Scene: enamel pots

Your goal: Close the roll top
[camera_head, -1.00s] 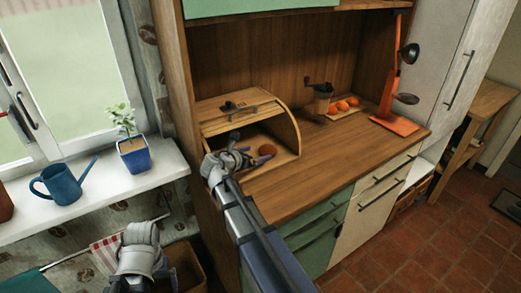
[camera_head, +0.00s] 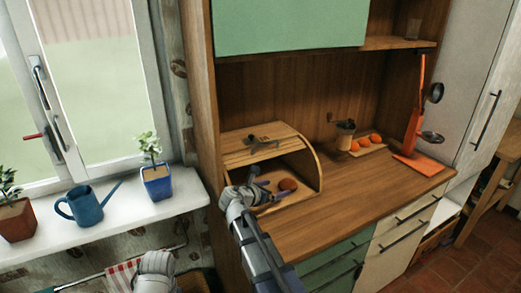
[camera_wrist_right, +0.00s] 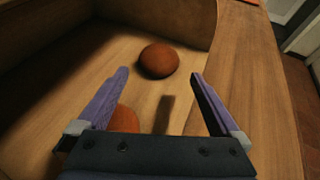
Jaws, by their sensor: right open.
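The wooden bread box (camera_head: 300,160) stands on the counter at the left of the cabinet. Its slatted roll top (camera_head: 262,146) is rolled up, with a dark handle (camera_head: 264,141) on top, so the front is open. A round brown bun (camera_head: 288,184) lies inside; it also shows in the right wrist view (camera_wrist_right: 158,60). Part of another reddish-brown round thing (camera_wrist_right: 125,119) shows near the left finger. My right gripper (camera_head: 268,188) is open and empty at the box's opening, below the handle, its fingers (camera_wrist_right: 160,75) pointing inward.
A grinder (camera_head: 345,132), oranges on a board (camera_head: 371,149) and an orange lamp (camera_head: 412,130) stand further right on the counter. The counter (camera_head: 345,200) between is clear. A blue watering can (camera_head: 85,207) and potted plants (camera_head: 157,182) stand on the windowsill at left.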

